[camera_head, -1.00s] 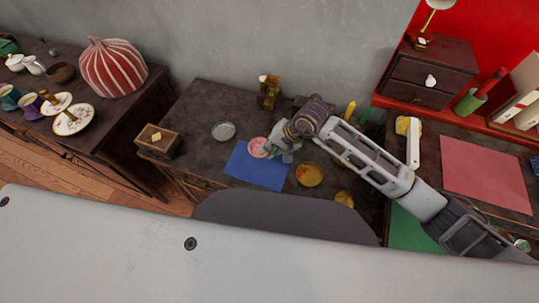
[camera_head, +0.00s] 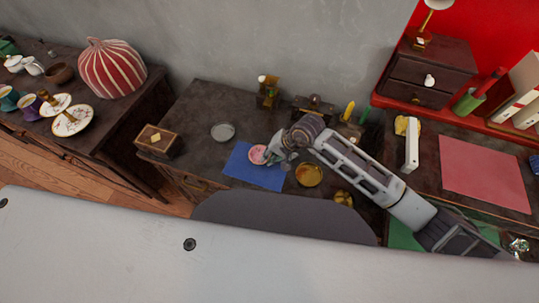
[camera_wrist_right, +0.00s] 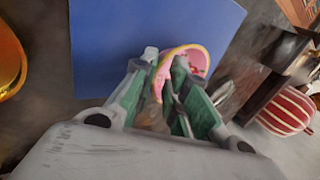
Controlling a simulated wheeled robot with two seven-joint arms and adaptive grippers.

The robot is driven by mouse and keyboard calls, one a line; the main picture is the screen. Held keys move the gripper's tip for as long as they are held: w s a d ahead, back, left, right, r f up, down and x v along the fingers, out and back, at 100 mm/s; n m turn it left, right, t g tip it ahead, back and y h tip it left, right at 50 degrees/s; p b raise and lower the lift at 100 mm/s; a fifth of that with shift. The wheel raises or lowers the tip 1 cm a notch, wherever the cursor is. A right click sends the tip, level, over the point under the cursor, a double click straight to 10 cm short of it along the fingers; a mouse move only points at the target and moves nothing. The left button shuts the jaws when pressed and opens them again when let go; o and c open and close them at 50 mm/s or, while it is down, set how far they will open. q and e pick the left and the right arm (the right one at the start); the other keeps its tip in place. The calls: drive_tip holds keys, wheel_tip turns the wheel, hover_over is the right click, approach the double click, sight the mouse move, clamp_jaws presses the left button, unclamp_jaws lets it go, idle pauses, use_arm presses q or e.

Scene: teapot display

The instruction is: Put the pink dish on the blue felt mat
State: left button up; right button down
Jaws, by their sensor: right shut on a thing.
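The pink dish (camera_head: 257,154) is in the grip of my right gripper (camera_head: 272,153), at the far edge of the blue felt mat (camera_head: 250,176). In the right wrist view the dish (camera_wrist_right: 196,54) shows pink with a yellowish rim, tilted between the green-padded fingers of the right gripper (camera_wrist_right: 160,80). The blue mat (camera_wrist_right: 120,40) lies behind it in that view. I cannot tell whether the dish touches the mat. My left gripper does not show.
A grey round dish (camera_head: 223,132) stands left of the mat, and a yellow-brown dish (camera_head: 309,174) to its right. A small wooden box (camera_head: 154,141) sits at the table's left end.

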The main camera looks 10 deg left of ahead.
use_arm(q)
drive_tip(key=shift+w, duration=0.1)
use_arm(e)
drive_tip(key=shift+f, duration=0.1)
idle(0.3)
drive_tip(key=c, duration=1.4)
unclamp_jaws()
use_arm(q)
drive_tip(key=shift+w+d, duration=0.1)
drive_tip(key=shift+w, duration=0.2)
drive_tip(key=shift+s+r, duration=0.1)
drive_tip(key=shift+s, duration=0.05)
use_arm(e)
drive_tip(key=shift+d+r, duration=0.1)
drive_tip(key=shift+r, duration=0.3)
drive_tip(key=shift+d+r, duration=0.2)
drive_tip(key=shift+r, duration=0.15)
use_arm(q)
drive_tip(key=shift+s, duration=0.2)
use_arm(e)
drive_tip(key=v, duration=1)
drive_tip(key=shift+d+r, duration=0.15)
drive_tip(key=shift+r, duration=0.1)
